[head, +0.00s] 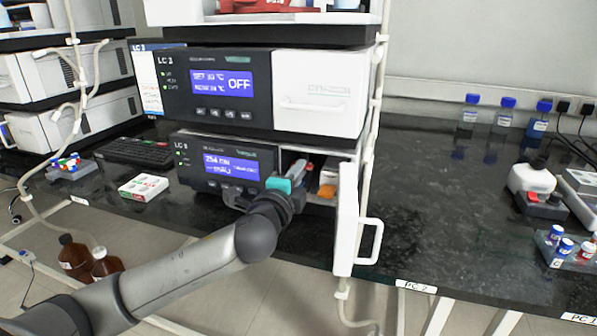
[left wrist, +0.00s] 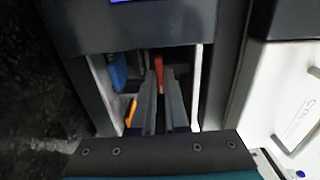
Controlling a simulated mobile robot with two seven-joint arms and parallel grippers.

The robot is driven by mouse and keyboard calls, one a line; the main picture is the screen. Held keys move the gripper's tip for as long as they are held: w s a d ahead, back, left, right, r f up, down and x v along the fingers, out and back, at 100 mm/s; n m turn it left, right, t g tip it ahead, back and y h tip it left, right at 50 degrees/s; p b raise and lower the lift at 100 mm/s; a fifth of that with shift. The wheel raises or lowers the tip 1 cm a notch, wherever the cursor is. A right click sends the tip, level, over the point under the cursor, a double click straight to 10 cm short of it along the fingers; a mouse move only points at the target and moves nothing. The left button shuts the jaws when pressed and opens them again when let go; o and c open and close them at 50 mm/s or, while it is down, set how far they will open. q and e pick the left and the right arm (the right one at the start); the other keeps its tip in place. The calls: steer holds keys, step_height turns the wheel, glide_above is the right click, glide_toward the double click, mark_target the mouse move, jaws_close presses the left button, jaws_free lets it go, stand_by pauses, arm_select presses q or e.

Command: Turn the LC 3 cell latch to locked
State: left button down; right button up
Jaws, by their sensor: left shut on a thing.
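The lower LC 3 unit (head: 225,160) has a dark front with a lit blue display. Its compartment on the right stands open. My left gripper (head: 298,172) reaches into that opening. In the left wrist view its two fingers (left wrist: 162,90) are shut on a small red latch handle (left wrist: 158,72), which points along the fingers. The red piece also shows in the head view (head: 309,167), partly hidden by the gripper. The latch's base and any lock marks are hidden, so its turn position cannot be told. My right gripper is not in view.
The white compartment door (head: 346,220) stands open at the right of the gripper. Inside are a blue part (left wrist: 117,72) and an orange part (left wrist: 131,112) beside the fingers. The upper LC 3 unit (head: 215,85) sits close above. The bench (head: 430,200) right of the door is mostly clear.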

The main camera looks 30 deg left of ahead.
arm_select(q)
steer(key=shift+n, duration=0.5)
steer(key=shift+n+p, duration=0.55)
steer(key=shift+n, duration=0.05)
steer(key=n+p, duration=0.3)
steer(key=n, duration=0.2)
steer(key=n+p, duration=0.3)
steer(key=n, duration=0.2)
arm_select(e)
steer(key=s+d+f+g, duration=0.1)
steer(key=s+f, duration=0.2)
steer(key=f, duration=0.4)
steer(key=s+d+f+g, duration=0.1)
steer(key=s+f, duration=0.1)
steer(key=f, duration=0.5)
arm_select(q)
steer(key=n+p, duration=0.2)
steer(key=shift+n+p, duration=0.3)
steer(key=shift+p, duration=0.1)
steer(key=shift+n+p, duration=1.1)
steer(key=shift+n, duration=0.1)
steer(key=shift+n+p, duration=0.35)
steer(key=shift+n, duration=0.15)
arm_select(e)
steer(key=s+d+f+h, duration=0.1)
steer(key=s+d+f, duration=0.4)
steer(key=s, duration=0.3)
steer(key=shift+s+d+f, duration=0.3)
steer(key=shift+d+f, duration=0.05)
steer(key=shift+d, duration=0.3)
